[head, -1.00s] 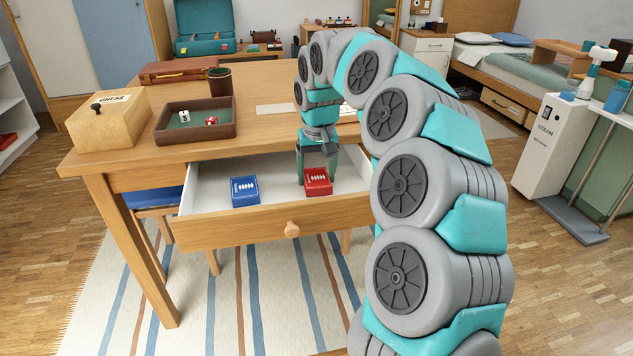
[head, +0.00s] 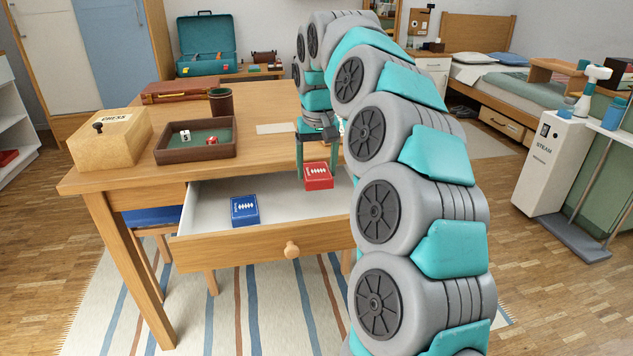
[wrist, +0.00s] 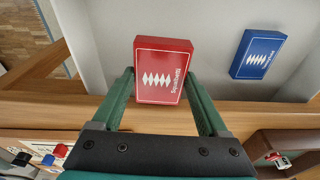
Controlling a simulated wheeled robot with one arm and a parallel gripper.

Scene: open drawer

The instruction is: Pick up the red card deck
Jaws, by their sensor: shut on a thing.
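The red card deck (head: 318,177) is held in my gripper (head: 317,160), above the open drawer (head: 240,250). In the wrist view the red deck (wrist: 162,70) sits between the two green fingers of my gripper (wrist: 162,95), which are shut on its sides. Its white pattern and lettering face the wrist camera. The blue card deck (head: 245,210) lies flat on the drawer floor to the left of the red one. It also shows in the wrist view (wrist: 257,54), apart from my gripper.
The wooden desk (head: 270,100) stands over the drawer, its front edge close behind my gripper. On it are a wooden chess box (head: 112,140), a dice tray (head: 195,152) with dice, a dark cup (head: 221,102) and a brown case (head: 180,92). The drawer floor between the decks is clear.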

